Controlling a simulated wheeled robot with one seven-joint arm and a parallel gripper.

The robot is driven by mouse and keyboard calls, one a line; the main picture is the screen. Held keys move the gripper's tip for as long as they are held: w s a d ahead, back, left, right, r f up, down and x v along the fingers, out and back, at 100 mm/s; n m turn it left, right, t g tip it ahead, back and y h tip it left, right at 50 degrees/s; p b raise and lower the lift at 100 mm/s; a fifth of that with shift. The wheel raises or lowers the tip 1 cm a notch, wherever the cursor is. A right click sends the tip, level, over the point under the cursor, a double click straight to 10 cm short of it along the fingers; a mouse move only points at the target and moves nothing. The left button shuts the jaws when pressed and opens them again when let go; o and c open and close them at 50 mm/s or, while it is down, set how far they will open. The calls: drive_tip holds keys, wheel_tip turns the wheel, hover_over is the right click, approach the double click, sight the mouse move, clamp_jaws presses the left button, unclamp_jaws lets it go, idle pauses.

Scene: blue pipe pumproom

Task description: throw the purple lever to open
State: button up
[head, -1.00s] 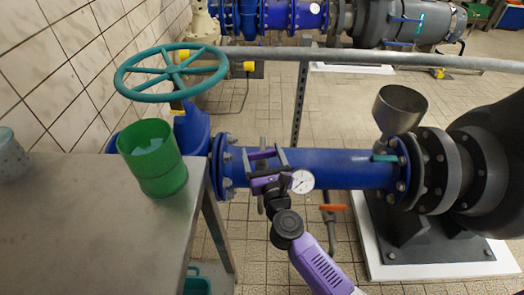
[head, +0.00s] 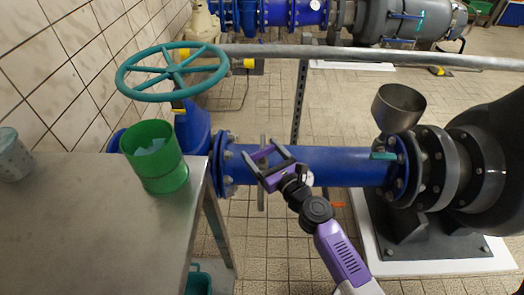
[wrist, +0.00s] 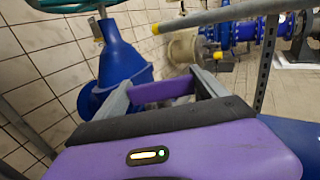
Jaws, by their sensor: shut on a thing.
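The purple lever (head: 263,152) is a short bar at the blue pipe (head: 345,166), toward its left flange. It slants in the head view. My gripper (head: 269,157) is shut on it, with one grey finger at each end. In the wrist view the purple lever (wrist: 163,89) spans between the two fingers of my gripper (wrist: 165,88). The lever's mount on the pipe is mostly hidden behind my gripper and wrist.
A steel table (head: 90,225) with a green cup (head: 155,160) and a grey cup (head: 12,155) stands left. A teal handwheel (head: 172,72) rises behind it. A metal funnel (head: 398,108) stands right.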

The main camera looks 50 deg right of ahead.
drive_tip(key=shift+y, duration=0.3)
drive_tip(key=n+y, duration=0.2)
drive_tip(key=y, duration=0.2)
drive_tip(key=n+y+p, duration=0.1)
drive_tip(key=n+y, duration=0.2)
drive_tip(key=y, duration=0.1)
drive_tip(key=shift+d+r+n+t+p, duration=0.15)
drive_tip(key=shift+d+n+t+p, duration=0.05)
drive_tip(key=shift+n+t+p, duration=0.1)
drive_tip(key=n+g+y, duration=0.1)
drive_tip(key=y, duration=0.1)
drive_tip(key=n+y, duration=0.2)
drive_tip(key=y, duration=0.1)
drive_tip(key=shift+g, duration=0.4)
drive_tip(key=shift+a+n+g+y+b, duration=0.15)
drive_tip(key=shift+n+g+y+b, duration=0.3)
drive_tip(key=shift+n+g+y, duration=0.7)
drive_tip(key=shift+n+y, duration=0.35)
drive_tip(key=shift+y, duration=0.3)
drive_tip(key=o, duration=1.3)
